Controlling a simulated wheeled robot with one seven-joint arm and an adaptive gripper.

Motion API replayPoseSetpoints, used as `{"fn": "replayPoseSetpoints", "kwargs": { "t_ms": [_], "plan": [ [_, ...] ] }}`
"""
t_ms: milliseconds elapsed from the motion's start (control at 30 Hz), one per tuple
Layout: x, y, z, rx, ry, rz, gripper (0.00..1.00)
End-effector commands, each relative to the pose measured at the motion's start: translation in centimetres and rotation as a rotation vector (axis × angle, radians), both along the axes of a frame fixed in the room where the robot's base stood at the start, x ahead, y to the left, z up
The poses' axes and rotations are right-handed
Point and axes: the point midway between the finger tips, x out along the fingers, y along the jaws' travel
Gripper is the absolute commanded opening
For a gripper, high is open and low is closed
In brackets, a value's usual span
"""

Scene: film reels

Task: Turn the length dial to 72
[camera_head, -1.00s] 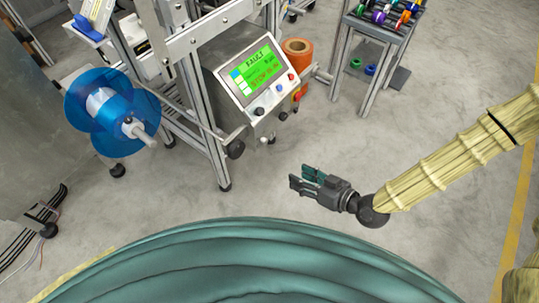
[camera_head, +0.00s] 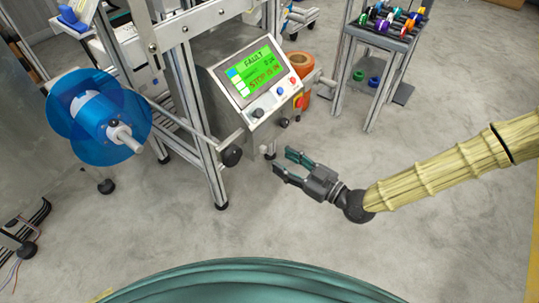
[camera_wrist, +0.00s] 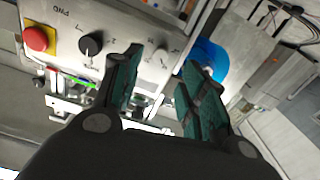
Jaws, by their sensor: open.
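I cannot read which knob is the length dial. My gripper (camera_head: 283,161) is open and empty, below and to the right of the panel, apart from it. In the wrist view a black knob (camera_wrist: 92,44) and a red button on yellow (camera_wrist: 37,39) sit on a pale face, left of my fingers. No dial value is legible.
A blue reel (camera_head: 92,115) is on the machine's left, with a black-knobbed bar end (camera_head: 231,155) in front. An orange roll (camera_head: 298,68) stands behind the panel. A rack of colored spools (camera_head: 390,28) is at the back right. The floor (camera_head: 410,230) at right is clear.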

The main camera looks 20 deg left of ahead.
Motion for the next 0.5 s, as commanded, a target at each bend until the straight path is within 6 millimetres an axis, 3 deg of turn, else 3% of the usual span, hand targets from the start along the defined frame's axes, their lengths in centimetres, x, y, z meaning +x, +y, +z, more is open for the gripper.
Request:
{"fn": "replayPoseSetpoints", "kwargs": {
  "t_ms": [200,500],
  "plan": [
    [1.1,3.3,-0.3,0.000,0.001,0.001,0.42],
    [2.0,5.6,-0.1,-0.001,0.001,0.000,0.42]
  ]
}}
